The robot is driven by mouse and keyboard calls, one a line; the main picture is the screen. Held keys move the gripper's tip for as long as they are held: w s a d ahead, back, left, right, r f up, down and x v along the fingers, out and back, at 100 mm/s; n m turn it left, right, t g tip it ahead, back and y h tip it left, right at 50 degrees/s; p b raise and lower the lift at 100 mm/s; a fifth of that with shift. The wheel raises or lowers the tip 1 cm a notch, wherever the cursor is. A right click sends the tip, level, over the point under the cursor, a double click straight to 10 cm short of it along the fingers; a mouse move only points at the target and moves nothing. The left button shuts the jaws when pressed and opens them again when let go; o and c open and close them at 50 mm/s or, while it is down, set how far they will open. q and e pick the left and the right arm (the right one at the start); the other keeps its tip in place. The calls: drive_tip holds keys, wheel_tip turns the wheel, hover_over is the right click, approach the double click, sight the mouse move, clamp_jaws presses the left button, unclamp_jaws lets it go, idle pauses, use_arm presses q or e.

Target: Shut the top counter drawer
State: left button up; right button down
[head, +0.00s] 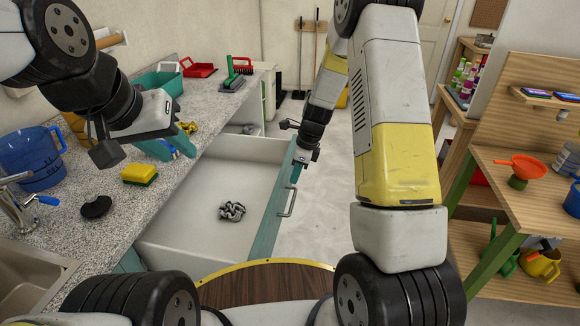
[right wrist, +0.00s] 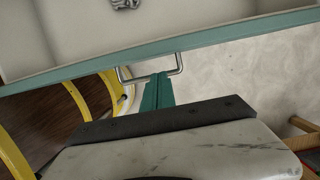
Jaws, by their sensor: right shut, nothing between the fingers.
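The top counter drawer stands pulled out from the counter in the head view, with a white inside (head: 190,215) and a teal front (head: 268,222). A metal bar handle (head: 289,201) is on that front. My right gripper (head: 300,163) is shut and empty at the outer side of the drawer front, towards its far end. In the right wrist view its teal fingers (right wrist: 158,78) overlap the handle (right wrist: 135,78) below the drawer front (right wrist: 210,40); I cannot tell whether they touch. My left gripper (head: 182,148) is open and empty above the counter.
A crumpled grey item (head: 232,211) lies in the drawer. The speckled counter (head: 140,205) holds a sponge (head: 139,174), a black stopper (head: 96,206) and a blue jug (head: 30,160). A wooden shelf unit (head: 530,200) stands at the right. The floor beyond the drawer front is clear.

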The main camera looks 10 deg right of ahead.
drive_tip(key=x, duration=0.8)
drive_tip(key=shift+a, duration=0.1)
